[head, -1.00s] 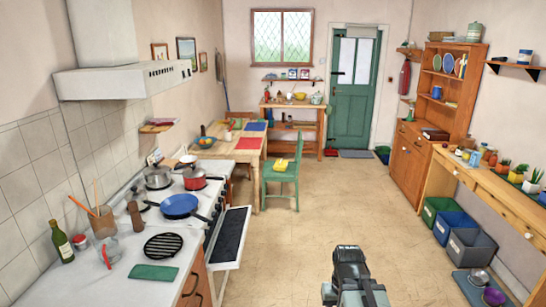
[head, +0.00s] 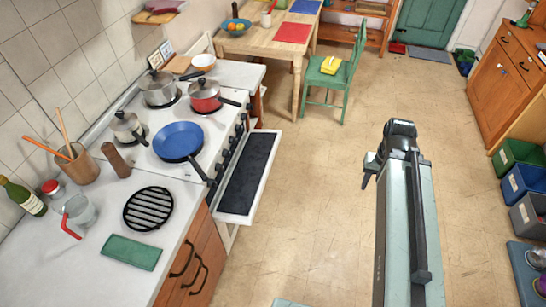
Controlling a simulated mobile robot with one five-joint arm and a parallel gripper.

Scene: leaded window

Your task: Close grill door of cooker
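The cooker (head: 205,125) stands against the left wall, with pots and a blue pan on its hob. Its grill door (head: 250,172) is open, folded down and sticking out over the floor below the knobs. The door has a white frame and a dark inner panel. My gripper (head: 370,172) is at the end of my arm over the open floor, to the right of the grill door and apart from it. Its fingers are small and partly hidden by the arm, so I cannot tell whether they are open.
A worktop (head: 100,272) with a green cloth and a black trivet is nearer on the left. A green chair (head: 335,80) and wooden table (head: 262,42) stand beyond the cooker. Bins (head: 522,185) line the right side. The floor (head: 315,190) between is clear.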

